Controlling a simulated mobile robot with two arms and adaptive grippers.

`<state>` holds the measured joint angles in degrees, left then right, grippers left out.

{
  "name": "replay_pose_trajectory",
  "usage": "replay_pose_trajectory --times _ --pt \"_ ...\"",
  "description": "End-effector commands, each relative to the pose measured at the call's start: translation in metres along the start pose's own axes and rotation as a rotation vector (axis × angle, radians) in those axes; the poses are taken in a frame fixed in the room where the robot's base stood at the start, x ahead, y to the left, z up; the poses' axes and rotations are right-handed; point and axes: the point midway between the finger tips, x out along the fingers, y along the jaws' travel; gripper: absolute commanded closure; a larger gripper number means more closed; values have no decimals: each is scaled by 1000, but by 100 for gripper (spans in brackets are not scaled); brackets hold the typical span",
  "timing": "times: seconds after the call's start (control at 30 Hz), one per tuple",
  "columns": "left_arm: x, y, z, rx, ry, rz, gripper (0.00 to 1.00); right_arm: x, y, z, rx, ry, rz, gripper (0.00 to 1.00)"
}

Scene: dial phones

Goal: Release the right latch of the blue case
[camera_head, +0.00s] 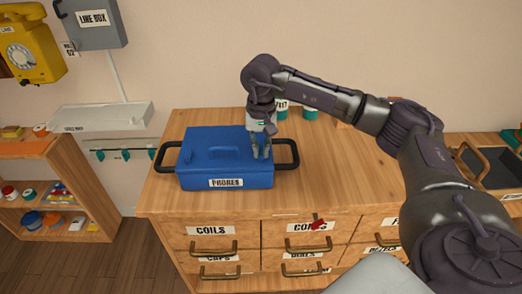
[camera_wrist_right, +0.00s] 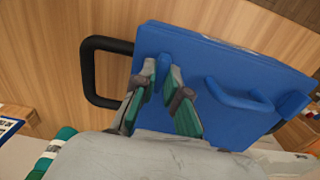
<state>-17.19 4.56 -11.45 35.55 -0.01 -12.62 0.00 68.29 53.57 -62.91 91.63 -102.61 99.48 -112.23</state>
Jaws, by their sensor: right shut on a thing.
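My right gripper (camera_head: 262,154) reaches down onto the lid's right side. In the wrist view its two fingers (camera_wrist_right: 165,78) are closed around a small raised blue latch (camera_wrist_right: 164,66), the right latch, which they partly hide. I cannot tell the latch's position. A left latch (camera_head: 188,152) seems to show on the lid's left side. My left gripper is in neither view.
Black side handles stick out at the case's left (camera_head: 161,158) and right (camera_head: 294,152). Teal-and-white cans (camera_head: 310,112) stand behind the arm. The cabinet top (camera_head: 340,170) is bare right of the case.

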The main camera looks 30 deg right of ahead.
Motion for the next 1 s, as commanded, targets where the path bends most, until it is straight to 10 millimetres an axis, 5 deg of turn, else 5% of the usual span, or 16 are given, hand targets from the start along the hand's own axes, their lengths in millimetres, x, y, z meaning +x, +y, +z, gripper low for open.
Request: replay_pose_trajectory --times 0.67,0.7,0.8,1.0 --pt "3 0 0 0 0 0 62 -1 0 0 -56 2 -1 100" --pt "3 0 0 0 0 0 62 -1 0 0 -56 2 -1 81" --pt "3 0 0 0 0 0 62 -1 0 0 -56 1 -1 65" --pt "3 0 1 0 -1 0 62 0 0 0 -55 1 -1 62"
